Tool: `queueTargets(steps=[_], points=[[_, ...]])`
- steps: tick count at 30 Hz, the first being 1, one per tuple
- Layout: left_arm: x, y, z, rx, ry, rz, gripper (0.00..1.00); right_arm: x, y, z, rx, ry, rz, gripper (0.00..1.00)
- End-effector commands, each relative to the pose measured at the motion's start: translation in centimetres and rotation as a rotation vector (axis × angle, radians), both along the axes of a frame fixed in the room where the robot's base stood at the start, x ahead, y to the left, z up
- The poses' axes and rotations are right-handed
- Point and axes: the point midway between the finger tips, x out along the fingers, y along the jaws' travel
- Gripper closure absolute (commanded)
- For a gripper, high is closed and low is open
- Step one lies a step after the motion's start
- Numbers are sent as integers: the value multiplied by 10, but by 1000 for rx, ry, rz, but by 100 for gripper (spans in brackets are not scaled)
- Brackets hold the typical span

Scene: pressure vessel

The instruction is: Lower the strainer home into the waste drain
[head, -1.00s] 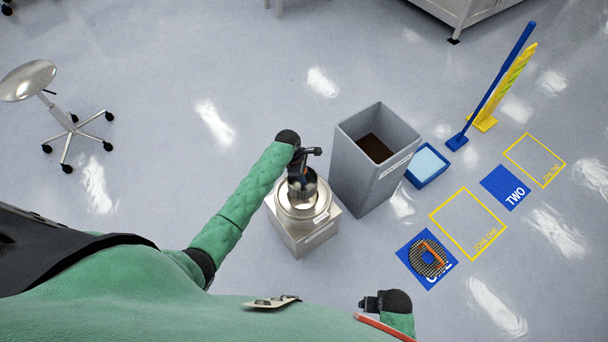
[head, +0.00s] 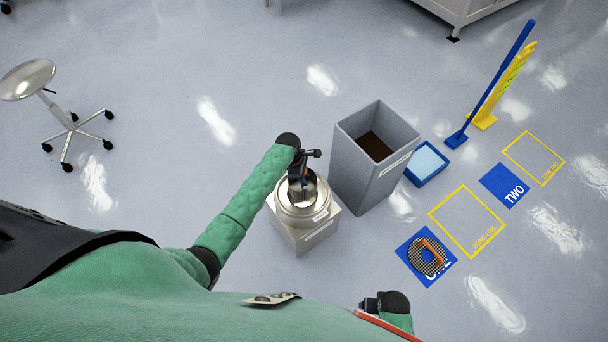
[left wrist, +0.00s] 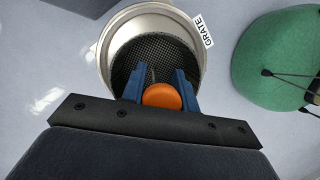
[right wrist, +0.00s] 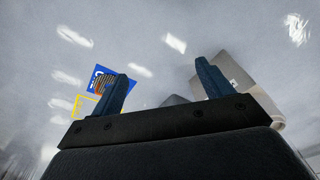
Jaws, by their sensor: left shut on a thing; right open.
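The waste drain is a square steel box with a round steel rim (head: 302,222), in the middle of the head view. My left gripper (head: 302,176) is above it, shut on the orange knob (left wrist: 162,96) of the strainer. The strainer hangs below the fingers as a grey cylinder (head: 302,191) in the head view. In the left wrist view its dark mesh (left wrist: 150,50) shows inside the pale rim (left wrist: 118,28). How deep it sits is hidden. My right gripper (right wrist: 162,85) is open and empty, away from the drain.
A tall grey bin (head: 357,172) stands close to the right of the drain. A round grate (head: 421,262) with an orange handle lies on a blue floor mat. A blue tray (head: 427,164), a broom and a yellow sign stand farther right. Floor left of the drain is clear.

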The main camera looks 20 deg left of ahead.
Motion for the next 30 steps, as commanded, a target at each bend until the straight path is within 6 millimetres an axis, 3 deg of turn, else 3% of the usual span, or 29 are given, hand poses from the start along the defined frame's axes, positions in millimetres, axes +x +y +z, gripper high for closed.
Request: queueTargets(steps=[15,30], points=[[0,0,-30,0,0,1,100,4,13,38,18,9,-5,21],[0,0,-37,0,0,0,100,11,12,54,15,-3,-2,21]])
